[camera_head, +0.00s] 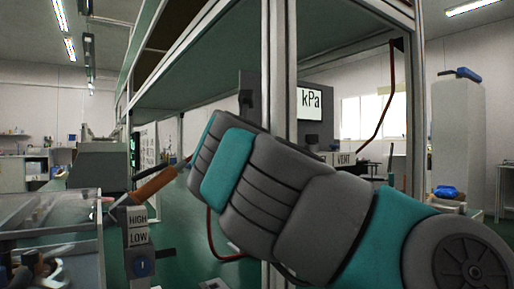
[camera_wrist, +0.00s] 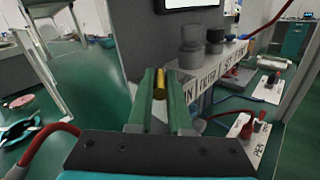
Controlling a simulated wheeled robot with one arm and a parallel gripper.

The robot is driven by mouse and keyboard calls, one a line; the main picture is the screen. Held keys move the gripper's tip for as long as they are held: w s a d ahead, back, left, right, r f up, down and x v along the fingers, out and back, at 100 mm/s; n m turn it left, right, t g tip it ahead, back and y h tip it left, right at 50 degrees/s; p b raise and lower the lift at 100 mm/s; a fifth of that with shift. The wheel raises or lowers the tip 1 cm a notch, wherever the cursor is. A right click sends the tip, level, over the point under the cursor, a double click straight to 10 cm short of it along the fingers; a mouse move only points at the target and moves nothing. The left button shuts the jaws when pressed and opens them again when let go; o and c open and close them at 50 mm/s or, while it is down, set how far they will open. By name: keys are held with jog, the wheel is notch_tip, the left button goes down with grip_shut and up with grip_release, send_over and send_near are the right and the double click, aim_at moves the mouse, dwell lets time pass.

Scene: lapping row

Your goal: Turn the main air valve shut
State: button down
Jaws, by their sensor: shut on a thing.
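In the wrist view my gripper (camera_wrist: 162,108), with two green fingers, is shut on a narrow yellow handle (camera_wrist: 160,84) that stands between the fingers. A label ending in "IN" (camera_wrist: 187,86) is just right of the fingers, its first letters hidden behind them, so the yellow handle appears to be the main air valve's. The valve body below is hidden, and I cannot tell how far the handle is turned. In the head view my arm covers the gripper and the valve.
Right of the handle, grey filter bowls (camera_wrist: 192,55) stand behind a white label strip (camera_wrist: 224,64). A kPa display (camera_head: 310,102) and a VENT label (camera_head: 344,160) show beyond my arm. A HIGH/LOW post (camera_head: 138,228) stands at left. A red hose (camera_wrist: 48,140) curves at lower left.

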jog(key=c, duration=0.8)
grip_release()
jog(key=shift+c, duration=0.2)
jog(key=shift+a+m+h, duration=0.1)
jog(key=shift+m+h, duration=0.2)
jog(key=shift+h, duration=0.1)
